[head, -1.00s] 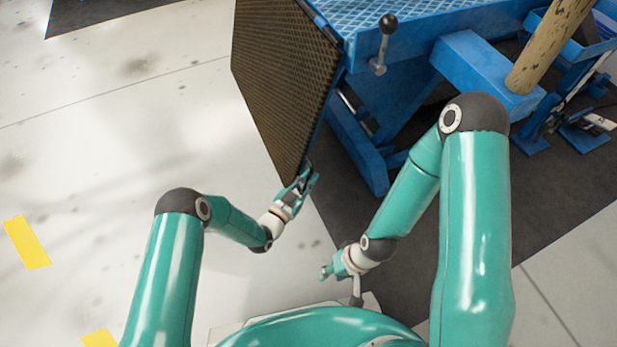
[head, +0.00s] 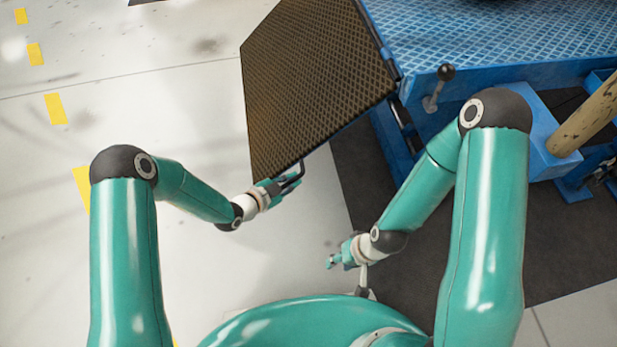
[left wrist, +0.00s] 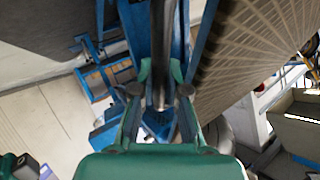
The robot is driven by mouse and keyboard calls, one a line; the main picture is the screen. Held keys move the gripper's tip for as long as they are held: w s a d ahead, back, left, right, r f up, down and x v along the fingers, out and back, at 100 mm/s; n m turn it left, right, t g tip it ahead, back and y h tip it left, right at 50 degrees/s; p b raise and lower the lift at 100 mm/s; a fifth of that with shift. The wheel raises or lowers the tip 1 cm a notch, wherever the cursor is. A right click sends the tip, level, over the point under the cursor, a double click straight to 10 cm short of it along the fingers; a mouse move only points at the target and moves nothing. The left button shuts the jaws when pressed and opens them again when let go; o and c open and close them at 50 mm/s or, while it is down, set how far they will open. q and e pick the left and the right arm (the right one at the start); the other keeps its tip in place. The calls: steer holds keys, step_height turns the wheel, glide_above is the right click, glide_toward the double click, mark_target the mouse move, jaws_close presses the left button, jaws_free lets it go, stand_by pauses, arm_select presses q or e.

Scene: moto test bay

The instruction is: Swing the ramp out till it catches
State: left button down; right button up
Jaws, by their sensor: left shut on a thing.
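The ramp (head: 315,80) is a brown, ridged panel hinged along the side of the blue lift table (head: 500,35). It slants out to the left of the table, with its free end toward me. My left gripper (head: 287,184) is shut on the dark handle (head: 300,172) at the ramp's near corner. In the left wrist view the handle (left wrist: 162,50) runs between the two fingers (left wrist: 160,95), with the ramp's ribbed side (left wrist: 240,50) to the right. My right gripper (head: 335,262) hangs low, apart from the ramp; its fingers are too small to judge.
A lever with a black knob (head: 446,73) stands at the table's near corner. A worn wooden post (head: 590,118) leans at the right by the blue frame. A dark mat (head: 450,240) lies below the table. The pale floor (head: 150,80) left of the ramp is clear, with yellow marks.

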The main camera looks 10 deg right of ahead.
arm_select(q)
steer(key=shift+a+r, duration=0.55)
steer(key=c, duration=1.4)
jaws_free()
steer(key=shift+c, duration=0.2)
steer(key=v, duration=1.2)
steer(key=shift+d, duration=0.15)
